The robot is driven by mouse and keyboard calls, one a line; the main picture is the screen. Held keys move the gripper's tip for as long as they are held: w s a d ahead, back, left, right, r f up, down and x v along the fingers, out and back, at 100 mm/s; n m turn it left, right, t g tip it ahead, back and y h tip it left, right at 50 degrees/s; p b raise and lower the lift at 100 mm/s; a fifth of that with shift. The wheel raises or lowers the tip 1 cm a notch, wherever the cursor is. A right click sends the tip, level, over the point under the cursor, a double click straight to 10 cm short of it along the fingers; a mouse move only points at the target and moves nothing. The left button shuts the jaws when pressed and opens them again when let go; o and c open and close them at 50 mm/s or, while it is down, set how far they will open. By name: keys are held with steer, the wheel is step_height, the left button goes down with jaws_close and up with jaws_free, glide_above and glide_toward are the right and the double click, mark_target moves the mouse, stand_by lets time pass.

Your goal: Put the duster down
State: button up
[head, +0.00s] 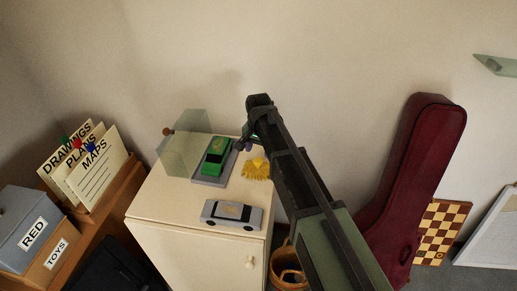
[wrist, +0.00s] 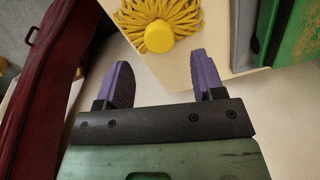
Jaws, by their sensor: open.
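The yellow duster (head: 257,168) lies on the cream cabinet top (head: 165,200), near its right edge beside the green car. In the wrist view, the duster (wrist: 160,12) is at the top, its strands fanned out around a round yellow knob. My gripper (wrist: 162,72) is open, with its two purple fingers apart and nothing between them. The duster is beyond the fingertips and apart from them. In the head view, my gripper (head: 243,143) is by the cabinet's back right corner, partly hidden by my arm.
A green model car (head: 216,157) sits on a grey base. A silver model car (head: 232,214) stands at the cabinet's front. A translucent cover (head: 185,143) stands at the back left. A dark red instrument case (head: 415,170) leans right of my arm. A basket (head: 288,267) is below.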

mark_target(259, 159)
step_height(259, 159, up, 6)
steer(key=p, duration=0.4)
steer(key=shift+r, duration=0.25)
steer(key=s+d+n, duration=0.4)
steer(key=s+d, duration=1.5)
steer(key=s, duration=0.3)
steer(key=shift+d, duration=0.2)
steer(key=shift+o, duration=0.5)
steer(key=shift+a, duration=0.1)
